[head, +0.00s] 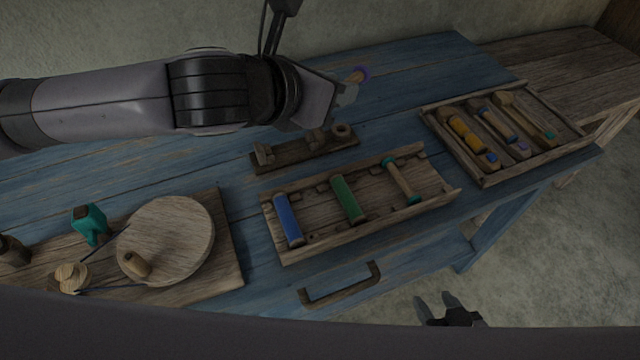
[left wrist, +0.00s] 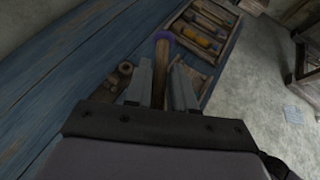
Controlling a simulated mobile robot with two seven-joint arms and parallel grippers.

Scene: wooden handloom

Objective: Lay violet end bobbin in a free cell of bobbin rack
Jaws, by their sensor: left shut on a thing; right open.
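The violet end bobbin (head: 360,74) is in my left gripper (head: 345,93), held above the blue table. In the left wrist view its wooden shaft (left wrist: 160,75) lies between the two fingers and its violet end (left wrist: 163,36) points away. The bobbin rack (head: 288,258) stands on the table below and right of that gripper. It holds a blue bobbin (head: 288,220), a green bobbin (head: 348,198) and a teal-ended bobbin (head: 402,182), with bare room between them. My right gripper (head: 448,302) is open and empty, low in front of the table.
A wooden tray (head: 484,182) with several bobbins lies right of the rack. A small wooden stand (head: 285,157) is behind the rack. A board (head: 225,270) with a round disc (head: 180,235) and a teal piece (head: 88,222) is at left. A handle (head: 340,287) sticks out in front.

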